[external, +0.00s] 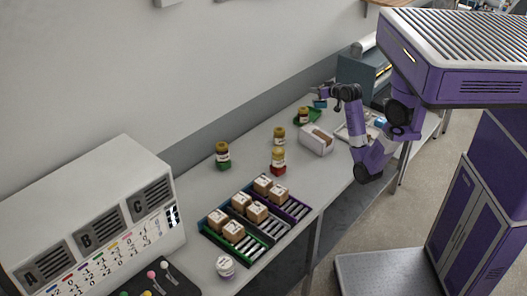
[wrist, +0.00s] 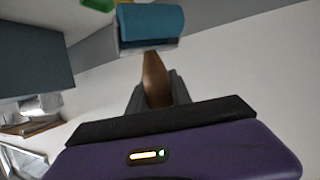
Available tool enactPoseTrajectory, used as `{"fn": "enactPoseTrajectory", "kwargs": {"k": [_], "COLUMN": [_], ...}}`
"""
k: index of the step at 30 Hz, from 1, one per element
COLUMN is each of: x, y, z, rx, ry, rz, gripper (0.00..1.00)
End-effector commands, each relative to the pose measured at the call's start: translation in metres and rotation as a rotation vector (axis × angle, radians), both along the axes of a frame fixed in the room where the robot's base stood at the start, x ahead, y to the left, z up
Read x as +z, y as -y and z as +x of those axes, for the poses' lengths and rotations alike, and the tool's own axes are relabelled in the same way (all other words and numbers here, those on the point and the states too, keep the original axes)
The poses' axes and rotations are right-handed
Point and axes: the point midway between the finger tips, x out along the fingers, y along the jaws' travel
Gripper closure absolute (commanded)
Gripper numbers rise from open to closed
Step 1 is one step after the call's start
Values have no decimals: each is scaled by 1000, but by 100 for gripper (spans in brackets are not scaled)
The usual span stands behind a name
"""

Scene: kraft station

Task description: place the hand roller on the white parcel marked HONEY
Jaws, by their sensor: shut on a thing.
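My gripper (external: 323,93) is raised over the far part of the bench. It is shut on the wooden handle (wrist: 155,78) of the hand roller, whose teal head (wrist: 150,22) shows beyond the fingers in the wrist view. In the external view the roller (external: 320,104) is a small blue patch just below the gripper. A white box with a brown top (external: 314,146) sits on the bench, nearer the camera than the gripper and apart from the roller. No HONEY lettering is readable on it, so I cannot confirm that it is the parcel.
A jar on a green base (external: 307,117) stands close below the gripper. Other jars stand on the bench, one on a red base (external: 278,167). A tray of small brown boxes (external: 208,237) is nearer the camera. A grey machine (external: 357,72) stands at the far end.

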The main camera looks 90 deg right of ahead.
Motion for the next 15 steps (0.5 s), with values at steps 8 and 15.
{"fn": "enactPoseTrajectory", "kwargs": {"k": [8, 15], "x": [-70, -104], "y": [-1, 0], "z": [-1, 0], "rx": [-1, 0], "ry": [-3, 0], "rz": [5, 0], "gripper": [100, 100]}}
